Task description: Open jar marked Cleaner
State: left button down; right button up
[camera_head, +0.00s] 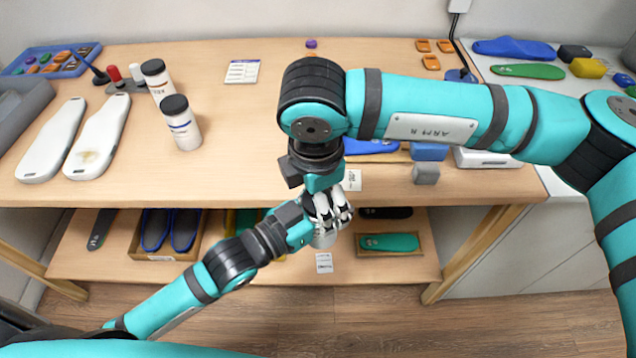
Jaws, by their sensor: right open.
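Two white jars with black lids stand upright at the left of the table, a nearer jar (183,129) and a farther jar (161,87). Both lids are on. Their label text is too small to read, so I cannot tell which is marked Cleaner. My right gripper (327,218) hangs in front of the table's front edge, open, with silver fingers and nothing visible in it. It is well to the right of and nearer than both jars. My left arm reaches up from the lower left and ends beside the right gripper; its fingers cannot be made out.
Two white insole forms (92,145) lie left of the jars. A blue tray (62,60) of small coloured pieces is at the back left. A card (242,71) lies at the back. The table between jars and right arm is clear. A lower shelf (345,268) holds insoles.

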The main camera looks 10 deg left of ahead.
jog(key=shift+c, duration=0.3)
jog(key=c, duration=1.4)
jog(key=o, duration=1.3)
